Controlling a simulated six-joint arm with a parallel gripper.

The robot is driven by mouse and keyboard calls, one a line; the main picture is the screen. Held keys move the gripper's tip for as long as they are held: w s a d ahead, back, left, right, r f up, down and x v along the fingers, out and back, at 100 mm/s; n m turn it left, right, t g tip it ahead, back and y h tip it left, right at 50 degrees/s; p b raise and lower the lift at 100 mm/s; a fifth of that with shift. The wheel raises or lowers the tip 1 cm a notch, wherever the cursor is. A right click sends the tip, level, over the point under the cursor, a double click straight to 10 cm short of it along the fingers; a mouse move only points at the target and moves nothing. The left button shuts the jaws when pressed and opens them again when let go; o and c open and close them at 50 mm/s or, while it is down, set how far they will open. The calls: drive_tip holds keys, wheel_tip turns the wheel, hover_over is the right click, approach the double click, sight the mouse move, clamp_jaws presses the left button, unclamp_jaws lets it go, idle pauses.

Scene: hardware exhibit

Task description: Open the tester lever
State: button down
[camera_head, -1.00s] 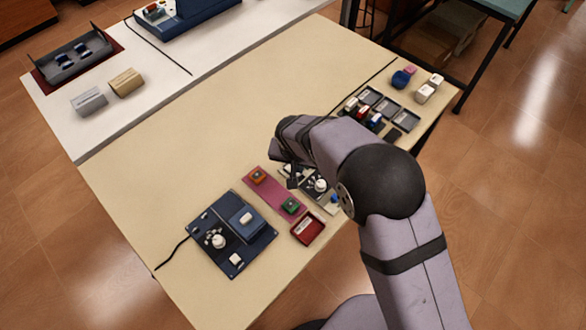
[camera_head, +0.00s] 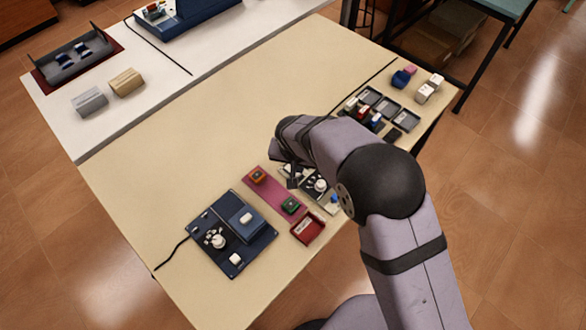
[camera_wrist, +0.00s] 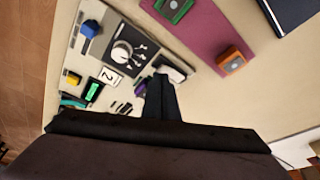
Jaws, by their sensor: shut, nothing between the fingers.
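A small light-coloured device that looks like the tester (camera_head: 318,187) lies partly hidden under my arm. In the wrist view, the tester (camera_wrist: 105,58) carries a black plate with a round white dial (camera_wrist: 121,52), a label "2" (camera_wrist: 109,75), a green display (camera_wrist: 93,90) and a blue block (camera_wrist: 89,29). A pale, rounded piece (camera_wrist: 171,70) sits at its edge near my fingertips; I cannot tell whether it is the lever. My gripper (camera_wrist: 160,83) is shut and empty, over the tester's edge. Whether it touches the pale piece is unclear. The gripper also shows in the head view (camera_head: 291,184).
A magenta strip (camera_head: 272,190) with an orange block (camera_head: 257,175) and a green block (camera_head: 290,205) lies beside the tester. A red tray (camera_head: 308,229) and a dark blue panel (camera_head: 215,255) are nearby. Grey bins (camera_head: 387,109) stand further back. The table's middle is clear.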

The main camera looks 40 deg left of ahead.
drive_tip(key=shift+f+b, duration=0.65)
drive_tip(key=shift+f, duration=0.15)
drive_tip(key=shift+r, duration=0.2)
drive_tip(key=shift+r+p, duration=2)
drive_tip(key=shift+r, duration=1.35)
